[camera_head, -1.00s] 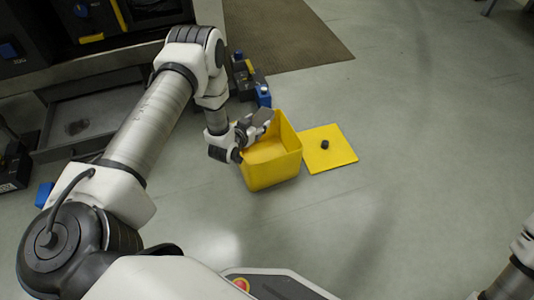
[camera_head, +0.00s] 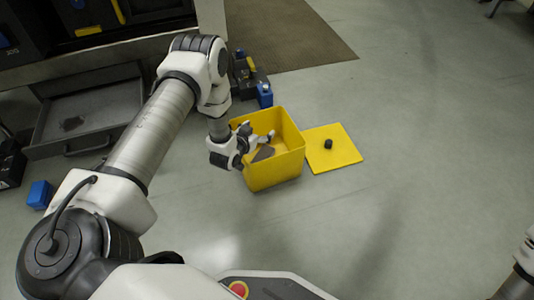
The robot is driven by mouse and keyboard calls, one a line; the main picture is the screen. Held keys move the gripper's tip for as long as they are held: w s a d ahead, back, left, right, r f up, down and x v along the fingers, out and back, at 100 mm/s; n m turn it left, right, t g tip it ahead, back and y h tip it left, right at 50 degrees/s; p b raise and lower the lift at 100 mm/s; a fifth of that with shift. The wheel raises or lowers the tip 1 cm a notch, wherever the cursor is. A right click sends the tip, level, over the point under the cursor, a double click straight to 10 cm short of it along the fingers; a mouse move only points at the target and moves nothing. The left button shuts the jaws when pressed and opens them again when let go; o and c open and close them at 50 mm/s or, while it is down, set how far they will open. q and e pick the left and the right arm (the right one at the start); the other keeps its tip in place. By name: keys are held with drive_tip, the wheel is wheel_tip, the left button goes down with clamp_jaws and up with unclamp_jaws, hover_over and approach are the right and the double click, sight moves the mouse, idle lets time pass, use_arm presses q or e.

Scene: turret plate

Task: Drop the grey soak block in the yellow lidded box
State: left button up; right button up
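The yellow box (camera_head: 275,175) stands open on the floor. Its yellow lid (camera_head: 343,153) lies flat on the floor to its right, with a dark knob on it. The grey soak block (camera_head: 263,154) is inside the box, low near the left side, partly hidden by the front wall. My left gripper (camera_head: 262,142) reaches over the box's left rim, its fingers apart and empty, above the block. My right gripper is out of view; only part of that arm shows at the right edge.
A blue block (camera_head: 265,95) and dark items stand behind the box. Another blue block (camera_head: 40,194) lies at the left, near an open grey drawer (camera_head: 90,118). A brown mat (camera_head: 285,35) lies behind. The floor at right is clear.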

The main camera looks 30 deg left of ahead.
use_arm(q)
drive_tip(key=a+v, duration=0.1)
drive_tip(key=v, duration=1.1)
drive_tip(key=shift+d, duration=0.4)
